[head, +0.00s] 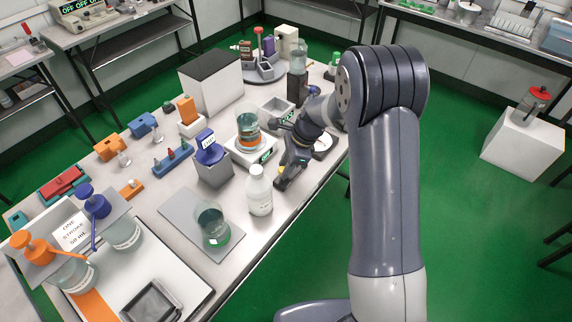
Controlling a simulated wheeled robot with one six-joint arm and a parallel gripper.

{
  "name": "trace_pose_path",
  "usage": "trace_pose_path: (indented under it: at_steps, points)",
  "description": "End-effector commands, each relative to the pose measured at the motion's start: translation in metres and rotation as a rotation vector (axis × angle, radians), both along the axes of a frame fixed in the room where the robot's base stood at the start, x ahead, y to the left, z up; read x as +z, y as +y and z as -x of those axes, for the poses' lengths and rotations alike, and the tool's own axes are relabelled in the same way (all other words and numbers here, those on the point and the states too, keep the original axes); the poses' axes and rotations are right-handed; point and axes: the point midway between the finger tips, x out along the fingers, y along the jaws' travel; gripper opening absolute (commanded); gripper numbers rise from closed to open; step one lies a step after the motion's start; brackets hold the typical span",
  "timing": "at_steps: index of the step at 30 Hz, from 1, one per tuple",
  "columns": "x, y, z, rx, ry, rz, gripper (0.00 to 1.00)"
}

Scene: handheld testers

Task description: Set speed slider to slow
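I cannot make out a speed slider in the head view; it is too small or hidden. A blue tester (209,146) sits on a grey block to the left.
A white bottle (260,192) and a beaker (213,226) on a grey plate stand nearer the front. Pump bottles (97,203) are at lower left. A grey open box (277,113) and a clear bottle (298,68) are behind.

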Motion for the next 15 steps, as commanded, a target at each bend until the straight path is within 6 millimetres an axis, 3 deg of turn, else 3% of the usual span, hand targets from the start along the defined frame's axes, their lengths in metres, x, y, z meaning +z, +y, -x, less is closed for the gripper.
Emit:
trace_pose_path:
  at_steps: [11, 15]
  points:
    - [0.0003, -0.0001, -0.0001, 0.0, 0.0, 0.0, 0.0]
    - [0.0004, -0.0001, -0.0001, 0.0, 0.0, 0.0, 0.0]
